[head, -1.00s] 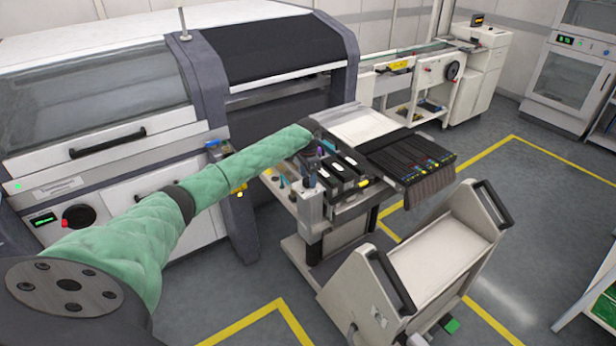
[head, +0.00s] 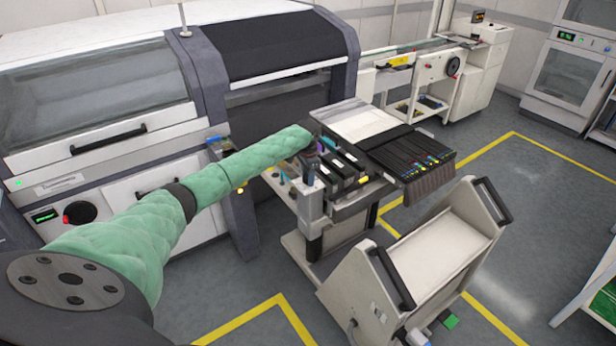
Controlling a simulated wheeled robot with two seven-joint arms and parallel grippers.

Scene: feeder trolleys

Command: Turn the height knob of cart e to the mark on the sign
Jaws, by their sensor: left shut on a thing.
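Cart e, as I take it, is the feeder trolley (head: 352,122) standing in front of the big machine, with a white top plate, a bank of dark feeders and a grey post block (head: 312,204) at its near left corner. My left arm in its green sleeve reaches from the left to that corner. My left gripper (head: 311,160) is at the top of the post block, small and partly covered by my arm, and shut on what is probably the height knob. The knob, its marking and the sign cannot be made out. My right gripper is not in view.
A second, empty pale trolley (head: 432,262) with black handles stands close in front, to the right. The large grey and white machine (head: 105,90) is behind my arm. Yellow floor lines (head: 250,320) cross the grey floor, with free room at right.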

